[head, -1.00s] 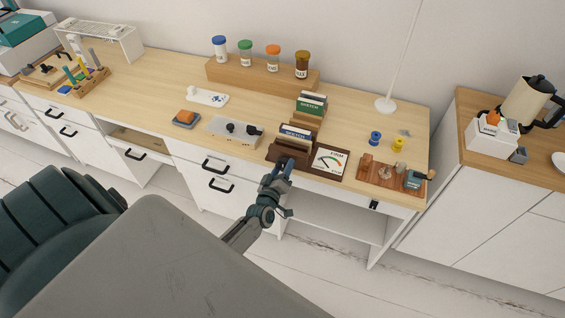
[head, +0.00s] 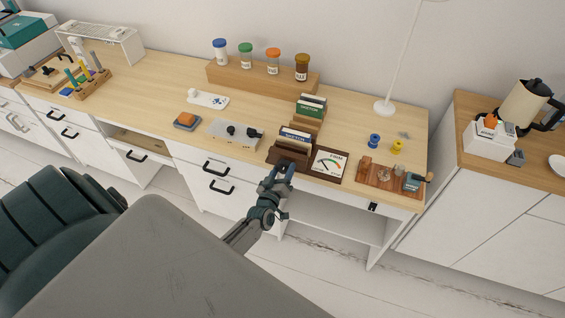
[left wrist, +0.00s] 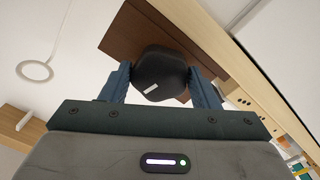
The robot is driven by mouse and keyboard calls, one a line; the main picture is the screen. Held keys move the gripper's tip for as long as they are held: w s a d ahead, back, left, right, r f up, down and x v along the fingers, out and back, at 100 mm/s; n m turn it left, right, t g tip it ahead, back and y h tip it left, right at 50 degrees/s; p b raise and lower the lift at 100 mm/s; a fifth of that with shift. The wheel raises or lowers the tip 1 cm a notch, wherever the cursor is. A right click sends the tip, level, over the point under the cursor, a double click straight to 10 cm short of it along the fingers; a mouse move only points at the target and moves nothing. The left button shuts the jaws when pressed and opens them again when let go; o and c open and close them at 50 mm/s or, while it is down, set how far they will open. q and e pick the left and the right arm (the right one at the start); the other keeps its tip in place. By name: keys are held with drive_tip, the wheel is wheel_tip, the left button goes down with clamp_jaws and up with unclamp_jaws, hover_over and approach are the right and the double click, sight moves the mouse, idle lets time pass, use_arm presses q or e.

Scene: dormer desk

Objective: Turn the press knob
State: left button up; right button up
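The press knob (left wrist: 160,72) is a dark, rounded, faceted knob with a small pale mark, in the middle of the left wrist view. It sits in front of a brown wooden panel (left wrist: 140,30). My left gripper (left wrist: 160,80) has one blue finger on each side of the knob, and the fingertips appear to touch it. In the head view my left gripper (head: 279,168) is at the desk's front edge, below the brown stand with cards (head: 283,158) and beside the dial board (head: 329,163). The knob is hidden there behind the gripper. My right gripper is not in view.
The wooden desk (head: 170,75) holds a grey control box (head: 228,137), a bottle rack (head: 250,80), and a reddish board (head: 380,178) right of the dial. White drawers with black handles (head: 218,185) lie below on the left. An open shelf is under the right part.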

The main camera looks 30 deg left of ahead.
use_arm(q)
drive_tip(key=o, duration=0.4)
drive_tip(key=shift+c, duration=0.2)
drive_tip(key=shift+s, duration=0.1)
drive_tip(key=b+v, duration=0.1)
drive_tip(key=v, duration=0.9)
drive_tip(key=shift+s+d+b, duration=0.2)
drive_tip(key=shift+s+b, duration=0.05)
drive_tip(key=shift+b, duration=0.1)
